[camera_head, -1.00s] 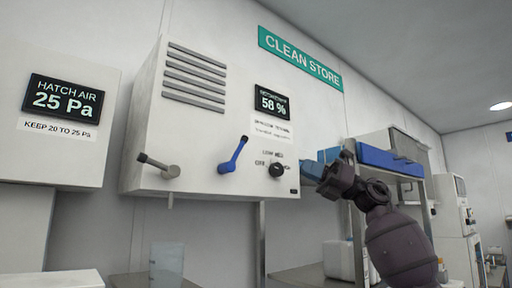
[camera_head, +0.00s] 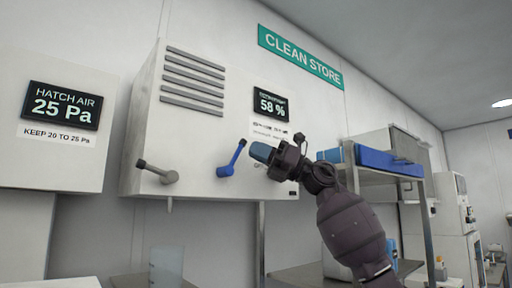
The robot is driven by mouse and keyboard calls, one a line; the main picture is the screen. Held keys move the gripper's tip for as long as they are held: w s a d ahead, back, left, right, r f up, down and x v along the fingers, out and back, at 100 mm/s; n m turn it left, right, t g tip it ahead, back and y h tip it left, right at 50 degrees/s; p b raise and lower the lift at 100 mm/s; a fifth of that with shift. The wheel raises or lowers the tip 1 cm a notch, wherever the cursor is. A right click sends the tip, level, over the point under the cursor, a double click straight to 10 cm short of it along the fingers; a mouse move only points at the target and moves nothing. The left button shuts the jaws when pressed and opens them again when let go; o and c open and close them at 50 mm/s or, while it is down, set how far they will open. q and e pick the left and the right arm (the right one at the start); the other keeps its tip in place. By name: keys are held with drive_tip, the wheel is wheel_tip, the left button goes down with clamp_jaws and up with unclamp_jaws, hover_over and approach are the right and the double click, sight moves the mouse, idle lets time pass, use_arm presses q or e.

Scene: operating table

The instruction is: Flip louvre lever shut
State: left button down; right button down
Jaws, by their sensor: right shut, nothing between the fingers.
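A white wall cabinet (camera_head: 212,130) carries louvre slats (camera_head: 195,80) at its upper left. Two levers sit on its lower front. The grey lever (camera_head: 157,173) points up and to the left from its pivot. The blue lever (camera_head: 232,158) points up and slightly right. No label shows which lever works the louvre. My right gripper (camera_head: 261,152) is shut and empty, its blue-grey fingertips just right of the blue lever and apart from it in the picture. It hides the rotary knob. My left gripper is not in view.
A display reading 58 % (camera_head: 270,104) sits above my right gripper. A hatch air panel (camera_head: 62,106) reading 25 Pa is at left. A clear beaker (camera_head: 166,266) stands below the cabinet. A shelf with blue bins (camera_head: 385,160) is at right, near my right arm.

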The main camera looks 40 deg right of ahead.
drive_tip(key=shift+w+a+r, duration=0.2)
drive_tip(key=shift+w+a, duration=0.1)
drive_tip(key=shift+w, duration=0.05)
idle(0.3)
